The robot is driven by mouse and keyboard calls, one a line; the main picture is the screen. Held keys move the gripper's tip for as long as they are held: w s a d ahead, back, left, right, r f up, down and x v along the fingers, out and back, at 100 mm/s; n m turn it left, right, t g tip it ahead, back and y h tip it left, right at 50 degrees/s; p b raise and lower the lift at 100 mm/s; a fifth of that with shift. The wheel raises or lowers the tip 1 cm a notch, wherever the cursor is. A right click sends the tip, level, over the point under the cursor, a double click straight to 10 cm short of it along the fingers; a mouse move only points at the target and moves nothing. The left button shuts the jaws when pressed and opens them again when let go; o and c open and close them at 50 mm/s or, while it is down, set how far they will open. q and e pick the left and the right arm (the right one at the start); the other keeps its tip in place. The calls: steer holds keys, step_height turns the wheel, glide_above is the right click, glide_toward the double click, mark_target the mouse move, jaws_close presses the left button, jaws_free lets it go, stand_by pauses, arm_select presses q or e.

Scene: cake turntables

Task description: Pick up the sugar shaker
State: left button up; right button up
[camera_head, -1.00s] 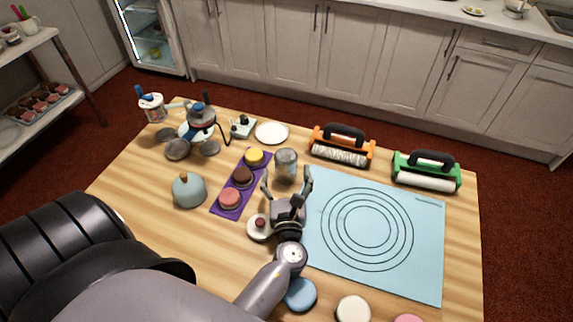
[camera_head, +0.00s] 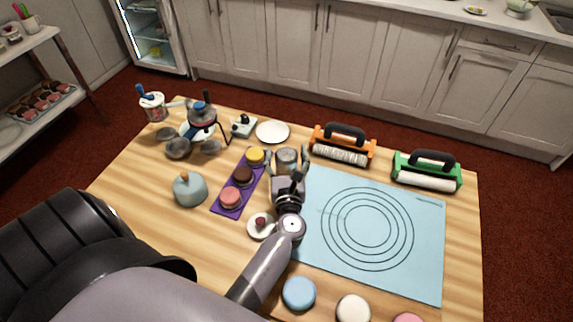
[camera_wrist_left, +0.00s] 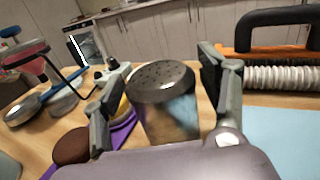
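My left gripper (camera_head: 287,160) is open, with one finger on each side of the shaker. In the left wrist view my left gripper (camera_wrist_left: 158,95) shows a gap between the shaker and the right finger; the left finger is close to its side, and contact cannot be told. The shaker's lower part is hidden by my gripper. My right gripper is not in view.
A purple mat (camera_head: 223,206) with several round cakes lies just left of the shaker. A blue ringed mat (camera_head: 425,270) lies to the right. Orange (camera_head: 365,151) and green (camera_head: 427,171) rollers stand behind it. A white plate (camera_head: 272,132) lies behind the shaker.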

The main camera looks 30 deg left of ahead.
arm_select(q)
steer(key=c, duration=1.1)
steer(key=shift+c, duration=0.4)
steer(key=shift+r, duration=0.15)
